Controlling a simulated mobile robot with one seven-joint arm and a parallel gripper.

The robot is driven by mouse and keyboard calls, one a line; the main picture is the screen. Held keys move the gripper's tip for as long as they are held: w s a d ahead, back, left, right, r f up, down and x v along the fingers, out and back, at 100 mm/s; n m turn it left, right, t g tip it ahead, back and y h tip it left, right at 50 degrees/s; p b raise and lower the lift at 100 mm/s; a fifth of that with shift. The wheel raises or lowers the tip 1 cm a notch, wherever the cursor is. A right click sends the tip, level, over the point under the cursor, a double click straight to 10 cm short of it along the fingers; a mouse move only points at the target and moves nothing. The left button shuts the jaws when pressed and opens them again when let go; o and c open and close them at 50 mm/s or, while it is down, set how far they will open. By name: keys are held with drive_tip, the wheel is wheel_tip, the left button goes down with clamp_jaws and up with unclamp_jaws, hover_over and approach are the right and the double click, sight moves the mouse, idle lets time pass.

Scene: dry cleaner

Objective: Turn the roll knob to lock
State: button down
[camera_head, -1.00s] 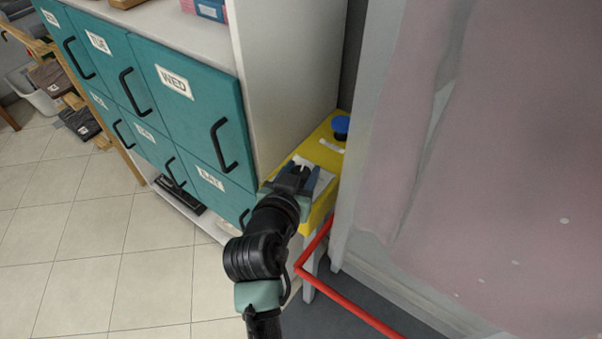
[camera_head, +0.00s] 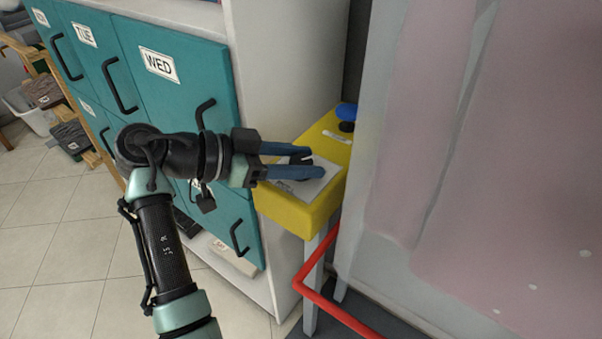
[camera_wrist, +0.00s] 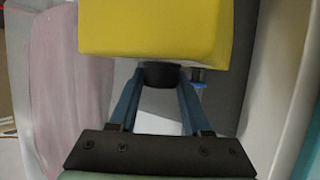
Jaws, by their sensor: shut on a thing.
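A yellow control box (camera_head: 295,212) carries a pale plate (camera_head: 312,186) on its top. A dark knob (camera_head: 301,168) stands on this plate, partly hidden by my fingers. My gripper (camera_head: 308,160) reaches in from the left, its two blue fingers on either side of the knob, shut on it. In the wrist view the dark round knob (camera_wrist: 160,75) sits between the fingertips, against the yellow box (camera_wrist: 155,30). The knob's pointer and any lock marking are too small or hidden to read.
A blue button (camera_head: 346,112) stands at the box's far end, behind a small white label. Teal drawers (camera_head: 175,85) with black handles are to the left. A red rail (camera_head: 318,298) runs below the box. A pinkish translucent curtain (camera_head: 500,150) hangs at the right.

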drive_tip(key=shift+f+m+g+h+b, duration=0.2)
drive_tip(key=shift+m+g+h+b, duration=0.1)
drive_tip(key=shift+m+g+b, duration=0.9)
drive_tip(key=shift+g, duration=0.4)
drive_tip(key=shift+c, duration=1.8)
unclamp_jaws()
drive_tip(key=shift+r, duration=0.1)
drive_tip(key=shift+a, duration=0.1)
drive_tip(key=v, duration=1.2)
drive_tip(key=shift+a, duration=0.4)
drive_tip(key=shift+s, duration=0.15)
